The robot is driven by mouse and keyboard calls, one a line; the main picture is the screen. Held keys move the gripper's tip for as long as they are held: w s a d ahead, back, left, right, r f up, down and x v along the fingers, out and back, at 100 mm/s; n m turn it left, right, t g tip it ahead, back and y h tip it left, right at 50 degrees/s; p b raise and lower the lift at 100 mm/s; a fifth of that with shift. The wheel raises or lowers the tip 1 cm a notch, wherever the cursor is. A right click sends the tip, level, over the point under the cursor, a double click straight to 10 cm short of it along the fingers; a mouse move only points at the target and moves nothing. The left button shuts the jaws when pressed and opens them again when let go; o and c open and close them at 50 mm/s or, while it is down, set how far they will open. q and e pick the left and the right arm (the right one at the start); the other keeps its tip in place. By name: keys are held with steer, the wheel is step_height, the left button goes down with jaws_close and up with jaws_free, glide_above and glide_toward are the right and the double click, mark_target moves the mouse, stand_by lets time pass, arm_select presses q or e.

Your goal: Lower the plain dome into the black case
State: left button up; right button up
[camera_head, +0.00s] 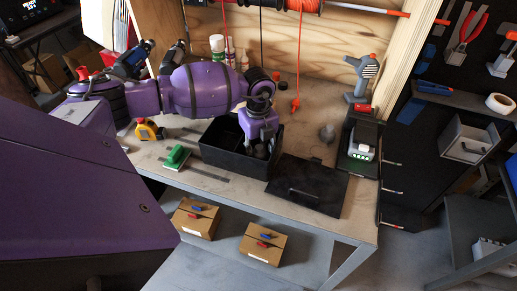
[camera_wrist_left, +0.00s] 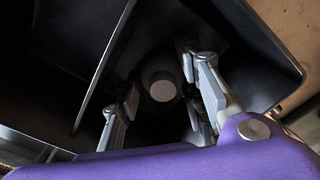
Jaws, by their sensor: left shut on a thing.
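The black case (camera_head: 228,160) stands open on the workbench, with a dividing wall (camera_wrist_left: 104,68) inside. My left gripper (camera_head: 262,150) reaches down into its right-hand part in the head view. In the left wrist view the gripper (camera_wrist_left: 160,98) is shut on a grey round piece with a pale flat end, which I take for the plain dome (camera_wrist_left: 162,84). The dome is within the case walls, in the larger compartment right of the divider. Shadow hides whether it touches the floor. In the head view the gripper and case wall mostly hide it. My right gripper is out of view.
A black lid with a handle (camera_head: 309,187) lies right of the case. A grey rounded piece (camera_head: 327,134) stands behind it. A labelled black device (camera_head: 360,148) stands at the right.

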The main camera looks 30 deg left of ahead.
mark_target(258, 147)
arm_select(q)
steer(key=o, duration=1)
steer(key=shift+c, duration=0.2)
step_height(258, 147, up, 12)
steer(key=shift+f, duration=0.1)
